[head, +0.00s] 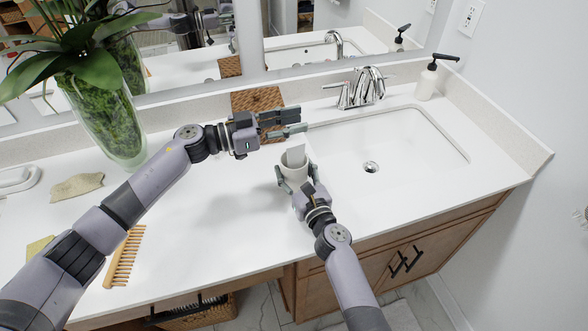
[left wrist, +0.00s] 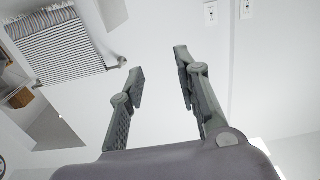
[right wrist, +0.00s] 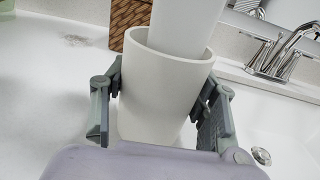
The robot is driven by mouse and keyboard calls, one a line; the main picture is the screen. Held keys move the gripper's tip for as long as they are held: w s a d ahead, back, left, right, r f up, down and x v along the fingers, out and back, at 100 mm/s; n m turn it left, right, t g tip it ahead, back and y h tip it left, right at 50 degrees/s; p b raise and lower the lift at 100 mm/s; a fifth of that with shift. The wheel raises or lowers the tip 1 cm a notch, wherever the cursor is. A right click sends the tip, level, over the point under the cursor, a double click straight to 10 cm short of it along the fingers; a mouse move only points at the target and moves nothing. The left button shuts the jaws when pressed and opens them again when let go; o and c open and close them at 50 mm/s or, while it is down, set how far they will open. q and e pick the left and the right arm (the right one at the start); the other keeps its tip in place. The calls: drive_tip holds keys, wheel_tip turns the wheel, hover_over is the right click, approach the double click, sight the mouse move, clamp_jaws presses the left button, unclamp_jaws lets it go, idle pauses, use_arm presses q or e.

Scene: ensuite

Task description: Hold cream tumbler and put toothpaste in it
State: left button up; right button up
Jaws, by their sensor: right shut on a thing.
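The cream tumbler (head: 294,171) stands upright on the counter left of the sink basin. My right gripper (head: 297,180) is shut around it; the right wrist view shows a finger on each side of the tumbler (right wrist: 160,95). The white toothpaste tube (head: 296,153) stands inside the tumbler, its upper part sticking out above the rim, and it also shows in the right wrist view (right wrist: 187,25). Its lower part is hidden by the tumbler wall. My left gripper (head: 300,123) is above and behind the tumbler, open and empty; its fingers (left wrist: 160,85) are apart.
A woven box (head: 257,99) stands behind my left gripper against the backsplash. The sink (head: 400,150) with a chrome faucet (head: 362,88) lies right. A glass vase (head: 108,115), wooden comb (head: 124,258) and beige cloth (head: 77,187) are left. The counter's front middle is clear.

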use_arm(q)
drive_tip(key=v, duration=1.2)
use_arm(e)
drive_tip(key=o, duration=1.4)
drive_tip(key=v, duration=1.2)
drive_tip(key=shift+f, duration=0.1)
